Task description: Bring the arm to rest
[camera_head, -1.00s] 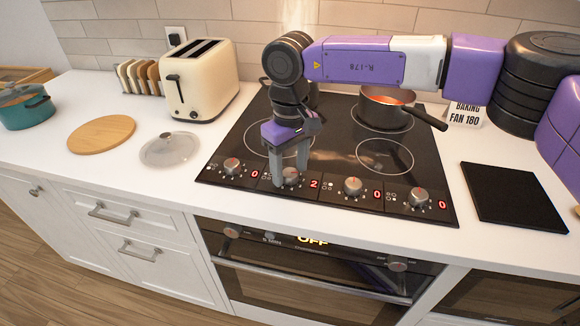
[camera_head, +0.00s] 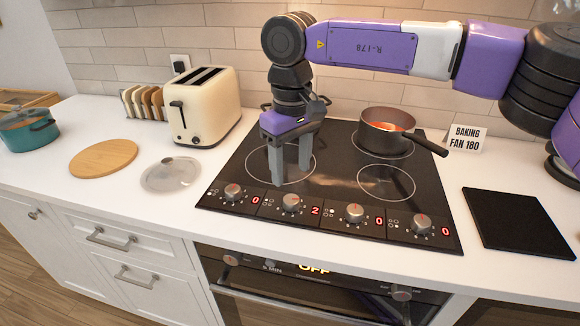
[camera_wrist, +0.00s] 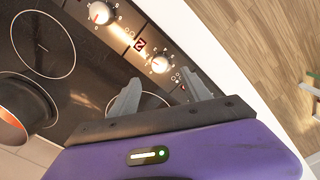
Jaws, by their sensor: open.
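My gripper (camera_head: 291,164) hangs from my purple arm above the left side of the black cooktop (camera_head: 340,213), with its fingers pointing down. Its fingers are apart with nothing between them. In the wrist view my gripper (camera_wrist: 166,92) is also open and empty, with the knobs and a burner ring beyond it. The second knob from the left (camera_head: 291,202) stands just below the fingers in the head view, apart from them, and its display reads 2. The other displays read 0.
A pot (camera_head: 388,133) with orange-red contents stands on the back right burner. Another pot at the back left is mostly hidden by my arm. A toaster (camera_head: 201,106), glass lid (camera_head: 171,174), round board (camera_head: 104,158), teal pot (camera_head: 27,130), black mat (camera_head: 517,222) and sign (camera_head: 465,138) stand around.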

